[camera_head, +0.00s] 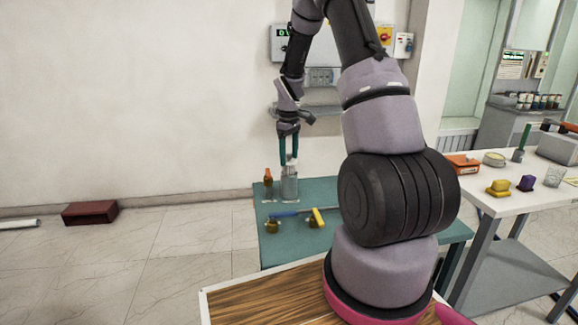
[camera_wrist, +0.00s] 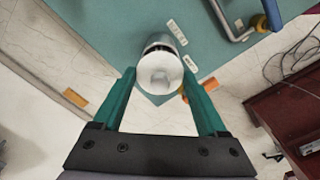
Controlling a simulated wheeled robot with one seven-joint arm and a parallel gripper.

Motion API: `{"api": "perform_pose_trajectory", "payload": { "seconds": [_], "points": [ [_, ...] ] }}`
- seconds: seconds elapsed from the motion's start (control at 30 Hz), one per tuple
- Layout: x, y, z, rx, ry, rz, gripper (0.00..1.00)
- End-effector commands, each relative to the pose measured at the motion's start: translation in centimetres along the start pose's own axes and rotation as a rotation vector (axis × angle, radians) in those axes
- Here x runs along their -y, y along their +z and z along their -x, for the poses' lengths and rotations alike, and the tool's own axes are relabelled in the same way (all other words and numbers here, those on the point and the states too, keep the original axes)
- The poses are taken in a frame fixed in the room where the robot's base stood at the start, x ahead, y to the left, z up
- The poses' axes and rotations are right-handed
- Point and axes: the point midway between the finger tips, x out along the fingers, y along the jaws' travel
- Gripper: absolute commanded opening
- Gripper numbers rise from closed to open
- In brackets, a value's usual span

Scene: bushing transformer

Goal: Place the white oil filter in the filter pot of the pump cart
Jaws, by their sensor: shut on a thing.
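The white oil filter (camera_wrist: 160,74) is between the two fingers of my gripper (camera_wrist: 160,82), its round end facing the wrist camera. In the head view my gripper (camera_head: 289,161) points down, shut on the filter, of which only a small white part shows. A clear or grey cylinder, seemingly the filter pot (camera_head: 289,186), stands upright on the teal cart top (camera_head: 330,195) just below the fingertips. In the wrist view the pot (camera_wrist: 158,40) is partly hidden behind the filter. I cannot tell whether the filter's lower end is inside the pot's mouth.
An orange-brown bottle-like part (camera_head: 268,180) stands close left of the pot. A blue-handled pipe (camera_head: 290,213) and a yellow handle (camera_head: 317,216) lie in front. A white table (camera_head: 480,195) with several small items is at right. A red box (camera_head: 90,212) sits on the floor.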

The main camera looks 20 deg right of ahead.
Motion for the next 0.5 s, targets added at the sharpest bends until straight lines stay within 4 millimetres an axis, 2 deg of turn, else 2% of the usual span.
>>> {"api": "perform_pose_trajectory", "payload": {
  "seconds": [0.1,0.2,0.5],
  "points": [
    [0.1,0.1,-2.1,0.004,-0.003,0.0,0.0],
    [0.1,0.1,-3.3,0.003,-0.002,0.0,0.0],
    [0.1,0.0,-3.8,0.001,0.0,0.0,0.0]
  ]
}}
